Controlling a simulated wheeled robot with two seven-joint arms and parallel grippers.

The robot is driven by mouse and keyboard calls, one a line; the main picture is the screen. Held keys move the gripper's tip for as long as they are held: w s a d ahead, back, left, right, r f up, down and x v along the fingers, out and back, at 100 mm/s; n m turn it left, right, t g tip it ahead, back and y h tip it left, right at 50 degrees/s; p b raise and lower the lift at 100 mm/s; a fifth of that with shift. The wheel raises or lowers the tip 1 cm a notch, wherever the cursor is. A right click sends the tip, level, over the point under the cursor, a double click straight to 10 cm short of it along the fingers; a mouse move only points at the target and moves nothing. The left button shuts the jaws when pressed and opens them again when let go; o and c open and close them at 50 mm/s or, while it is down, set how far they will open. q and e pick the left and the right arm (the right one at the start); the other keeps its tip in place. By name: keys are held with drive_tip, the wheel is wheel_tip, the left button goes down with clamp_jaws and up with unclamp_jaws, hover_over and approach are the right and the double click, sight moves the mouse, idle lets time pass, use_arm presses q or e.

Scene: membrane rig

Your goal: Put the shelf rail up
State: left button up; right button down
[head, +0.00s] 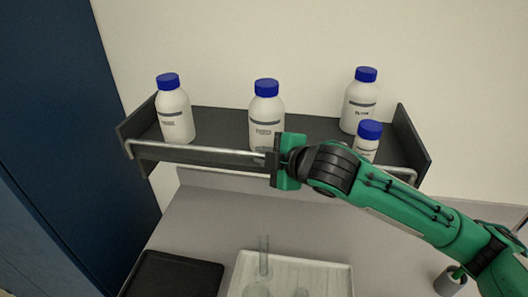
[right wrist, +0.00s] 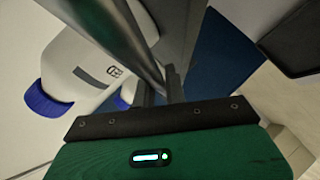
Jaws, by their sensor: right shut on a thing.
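The shelf rail (head: 200,151) is a thin metal bar along the front of a dark wall shelf (head: 212,120). It stands up at about the height of the bottles' lower parts, with bent ends at the shelf's sides. My right gripper (head: 271,160) is shut on the rail near its middle; the arm hides part of the rail to the right. In the right wrist view the rail (right wrist: 125,40) runs close up between the dark fingers (right wrist: 160,90). My left gripper is not in view.
White bottles with blue caps stand on the shelf: one at left (head: 175,112), one in the middle (head: 266,112), two at right (head: 360,105) (head: 367,142). Below are a black tray (head: 172,275) and a white tray (head: 330,272) with glassware (head: 264,256). A blue panel (head: 65,110) stands at left.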

drive_tip(key=c, duration=1.5)
unclamp_jaws()
drive_tip(key=shift+o, duration=0.2)
drive_tip(key=shift+d, duration=0.15)
drive_tip(key=shift+s+d+r+b, duration=0.15)
drive_tip(key=shift+s+b, duration=0.15)
drive_tip(key=b+v, duration=0.3)
drive_tip(key=v, duration=1)
drive_tip(key=shift+b, duration=0.4)
